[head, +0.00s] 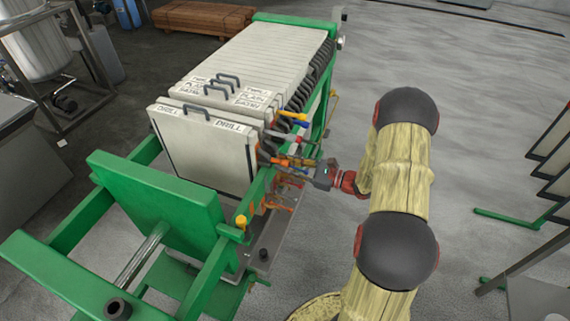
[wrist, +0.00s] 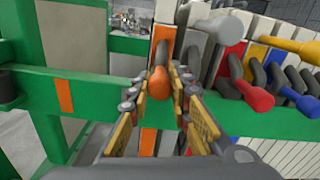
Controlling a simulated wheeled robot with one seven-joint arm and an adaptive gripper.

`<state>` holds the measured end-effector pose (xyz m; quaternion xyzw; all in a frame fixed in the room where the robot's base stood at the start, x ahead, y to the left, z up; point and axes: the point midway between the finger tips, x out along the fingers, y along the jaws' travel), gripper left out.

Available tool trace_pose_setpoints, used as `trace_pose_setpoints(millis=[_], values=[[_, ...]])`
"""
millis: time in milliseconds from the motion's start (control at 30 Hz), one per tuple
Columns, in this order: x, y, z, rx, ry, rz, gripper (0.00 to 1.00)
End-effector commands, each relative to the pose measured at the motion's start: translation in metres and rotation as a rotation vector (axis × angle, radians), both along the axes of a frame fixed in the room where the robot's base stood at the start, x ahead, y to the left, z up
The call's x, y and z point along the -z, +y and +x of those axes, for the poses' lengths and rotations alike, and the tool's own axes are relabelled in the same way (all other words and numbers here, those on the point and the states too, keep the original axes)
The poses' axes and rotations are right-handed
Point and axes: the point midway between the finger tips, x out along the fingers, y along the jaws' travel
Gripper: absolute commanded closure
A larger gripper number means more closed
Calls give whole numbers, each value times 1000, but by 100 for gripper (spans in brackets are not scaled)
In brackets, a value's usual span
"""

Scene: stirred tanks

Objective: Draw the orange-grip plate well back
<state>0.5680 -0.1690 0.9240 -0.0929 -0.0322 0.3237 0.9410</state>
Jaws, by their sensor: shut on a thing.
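The orange grip (wrist: 158,84) sits between my gripper's fingers in the wrist view, at the side of a plate with an orange edge strip (wrist: 163,38). My gripper (head: 287,162) is shut on this grip, at the right side of the plate stack in the head view. The front plate (head: 205,150) there is pale, dark-edged and marked DRILL, upright in the green frame.
Behind the front plates stands a long pack of pale plates (head: 262,55). A red grip (wrist: 255,96), a yellow grip (wrist: 290,42) and a blue grip (wrist: 305,104) stick out close by. A green end block (head: 155,205) stands in front, with open space before the DRILL plate.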

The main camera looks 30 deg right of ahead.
Motion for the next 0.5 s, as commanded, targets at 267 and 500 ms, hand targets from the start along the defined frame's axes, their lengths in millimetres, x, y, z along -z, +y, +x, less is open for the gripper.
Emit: trace_pose_setpoints(millis=[267, 500], values=[[1, 4, -4, 0, 4, 2, 100], [0, 26, -21, -2, 7, 5, 100]])
